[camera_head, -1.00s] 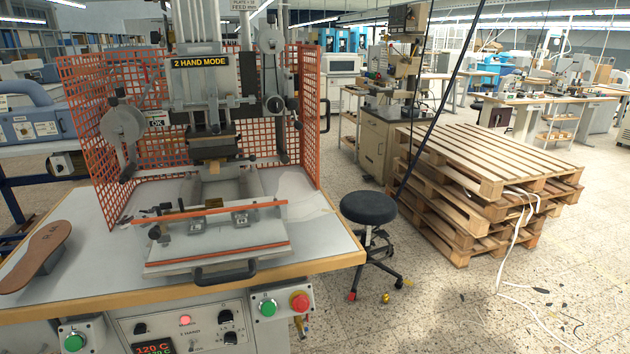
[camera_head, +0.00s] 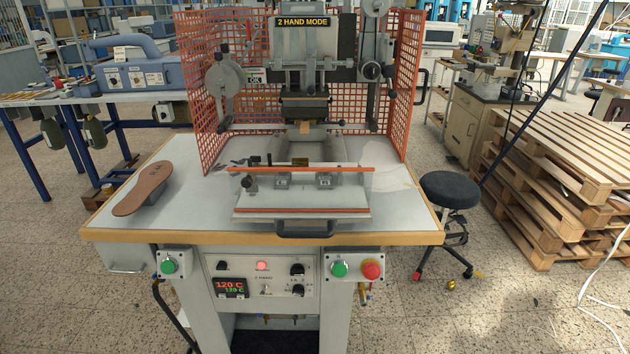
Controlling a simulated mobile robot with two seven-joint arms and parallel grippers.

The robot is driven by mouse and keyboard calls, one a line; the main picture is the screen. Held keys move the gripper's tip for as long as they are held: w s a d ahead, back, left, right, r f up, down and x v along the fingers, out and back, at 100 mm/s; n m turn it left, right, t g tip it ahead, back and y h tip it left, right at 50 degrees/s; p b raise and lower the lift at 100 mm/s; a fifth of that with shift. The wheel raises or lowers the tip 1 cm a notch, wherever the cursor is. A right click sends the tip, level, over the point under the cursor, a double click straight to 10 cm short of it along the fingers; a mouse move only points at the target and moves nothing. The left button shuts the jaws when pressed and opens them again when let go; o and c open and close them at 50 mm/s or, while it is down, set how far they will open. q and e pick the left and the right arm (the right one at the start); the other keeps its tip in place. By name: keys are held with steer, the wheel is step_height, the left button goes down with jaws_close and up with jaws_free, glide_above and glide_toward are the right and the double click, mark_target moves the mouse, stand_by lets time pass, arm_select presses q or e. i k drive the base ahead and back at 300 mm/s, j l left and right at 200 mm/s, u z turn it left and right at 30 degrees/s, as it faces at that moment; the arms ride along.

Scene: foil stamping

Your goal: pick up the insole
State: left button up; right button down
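The insole (camera_head: 143,189) is brown and long, with dark marks near its upper end. It lies at the left end of the grey machine table (camera_head: 200,205), resting on a low grey support, its lower end near the wooden edge. Neither of my grippers is in view.
Buttons and a control panel (camera_head: 262,280) sit below the table edge. A black stool (camera_head: 449,190) and stacked pallets (camera_head: 560,170) stand on the right.

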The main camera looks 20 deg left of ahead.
mark_target(152, 177)
steer(key=u, duration=1.5)
